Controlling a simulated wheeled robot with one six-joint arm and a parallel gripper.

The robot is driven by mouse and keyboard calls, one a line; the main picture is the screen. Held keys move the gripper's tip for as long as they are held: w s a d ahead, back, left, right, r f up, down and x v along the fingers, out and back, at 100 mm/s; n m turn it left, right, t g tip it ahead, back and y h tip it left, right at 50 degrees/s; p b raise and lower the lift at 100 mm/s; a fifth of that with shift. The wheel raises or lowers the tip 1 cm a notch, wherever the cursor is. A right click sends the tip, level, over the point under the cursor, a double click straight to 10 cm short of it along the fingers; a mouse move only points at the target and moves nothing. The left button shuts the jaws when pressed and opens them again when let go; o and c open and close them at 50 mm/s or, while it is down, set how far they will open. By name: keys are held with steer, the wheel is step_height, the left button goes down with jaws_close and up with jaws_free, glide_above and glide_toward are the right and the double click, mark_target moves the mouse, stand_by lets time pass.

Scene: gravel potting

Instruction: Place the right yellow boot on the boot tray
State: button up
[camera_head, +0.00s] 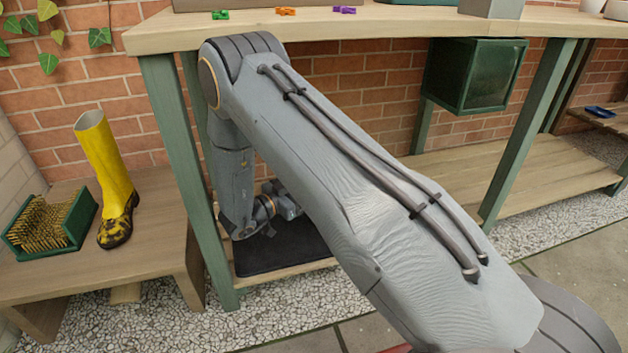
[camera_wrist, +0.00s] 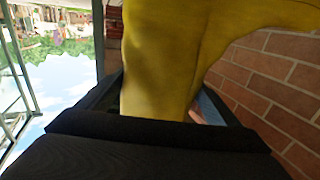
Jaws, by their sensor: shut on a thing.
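My gripper (camera_wrist: 163,108) is shut on a yellow boot (camera_wrist: 160,60), whose smooth yellow surface fills the middle of the wrist view between the dark fingers. In the head view my arm hides the held boot. The black boot tray (camera_head: 278,252) lies low under the table at the left end, partly covered by my arm. My wrist is over its left part. Whether the held boot touches the tray cannot be told. A second yellow boot (camera_head: 103,170) with a muddy dark foot stands upright on the wooden bench at left.
A green boot brush (camera_head: 75,225) sits on the bench (camera_head: 160,215) beside the standing boot. A green table leg (camera_head: 185,175) rises between bench and tray. A green glass box (camera_head: 480,75) hangs under the tabletop. The lower shelf (camera_head: 470,172) is bare at right. A brick wall is behind.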

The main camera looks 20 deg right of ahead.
steer(key=shift+a+f+b, duration=0.15)
steer(key=shift+f+b, duration=0.65)
steer(key=shift+f, duration=0.15)
steer(key=shift+f+b, duration=1.95)
steer(key=shift+f, duration=0.85)
steer(key=o, duration=1.6)
steer(key=shift+f, duration=0.1)
steer(key=shift+o, duration=0.2)
